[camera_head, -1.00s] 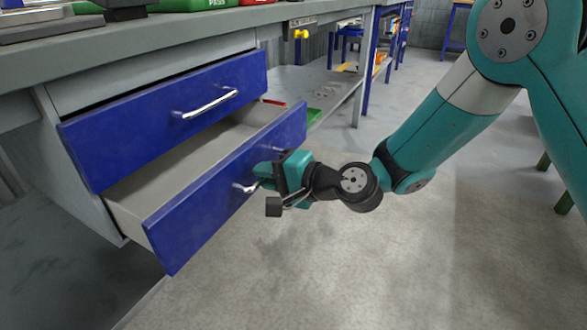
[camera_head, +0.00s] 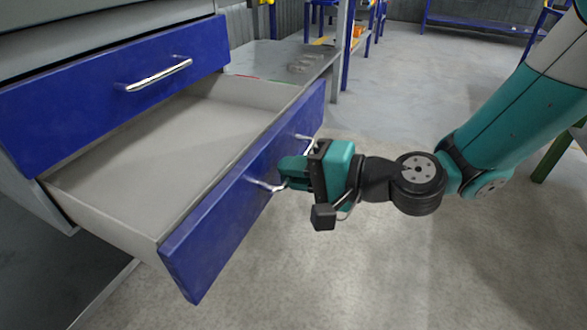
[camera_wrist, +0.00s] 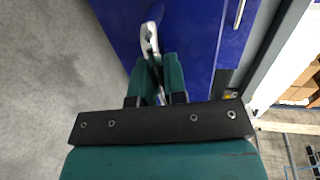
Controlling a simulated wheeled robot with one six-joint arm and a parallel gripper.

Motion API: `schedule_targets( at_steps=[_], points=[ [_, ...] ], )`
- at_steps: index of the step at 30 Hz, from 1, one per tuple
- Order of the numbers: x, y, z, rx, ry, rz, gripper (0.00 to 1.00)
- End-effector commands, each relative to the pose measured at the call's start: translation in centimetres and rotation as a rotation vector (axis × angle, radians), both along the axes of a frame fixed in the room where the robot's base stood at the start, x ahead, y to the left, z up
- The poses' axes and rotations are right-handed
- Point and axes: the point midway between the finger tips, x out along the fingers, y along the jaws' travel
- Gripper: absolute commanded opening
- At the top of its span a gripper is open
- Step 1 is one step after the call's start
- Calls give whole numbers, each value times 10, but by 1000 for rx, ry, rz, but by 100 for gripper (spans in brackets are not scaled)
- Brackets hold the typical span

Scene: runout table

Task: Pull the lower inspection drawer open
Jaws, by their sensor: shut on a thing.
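The lower drawer (camera_head: 225,215) has a blue front and pale grey sides, and it stands far out of the cabinet. Its grey interior floor (camera_head: 165,155) shows and looks empty. My gripper (camera_head: 290,172) is at the outside of the drawer front, shut on the silver bar handle (camera_head: 262,185). The gripper body hides the middle of the handle. In the wrist view the handle (camera_wrist: 149,38) runs between the two teal fingers (camera_wrist: 158,78), with the blue front behind it. The upper drawer (camera_head: 120,95) is blue with its own silver handle (camera_head: 155,75) and sits above, further back.
The grey bench cabinet (camera_head: 60,40) is at the left. A grey lower shelf (camera_head: 285,62) and blue-legged tables stand behind. The concrete floor (camera_head: 390,270) in front of the drawer is clear.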

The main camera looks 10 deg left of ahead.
Motion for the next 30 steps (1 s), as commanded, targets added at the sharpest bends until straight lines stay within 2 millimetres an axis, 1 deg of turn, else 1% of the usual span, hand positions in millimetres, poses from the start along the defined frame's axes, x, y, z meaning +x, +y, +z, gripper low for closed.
schedule_targets(
  at_steps=[1, 2, 3, 4, 5, 17, 20, 23, 26, 30],
  points=[
    [3, -1, 0, -1, -4, -7, 0],
    [3, -1, 0, -1, -4, -7, 17],
    [3, -1, 0, -1, -4, -8, 26],
    [3, -1, 0, -1, -4, -7, 33],
    [3, 0, 0, -1, -3, -6, 37],
    [2, 0, 0, 0, -3, -5, 37],
    [2, -3, 1, -1, -3, -6, 37],
    [1, -12, 3, -2, -2, -10, 37],
    [-3, -30, 7, 0, 0, -13, 37],
    [-10, -65, 15, -1, 1, -16, 37]
  ],
)
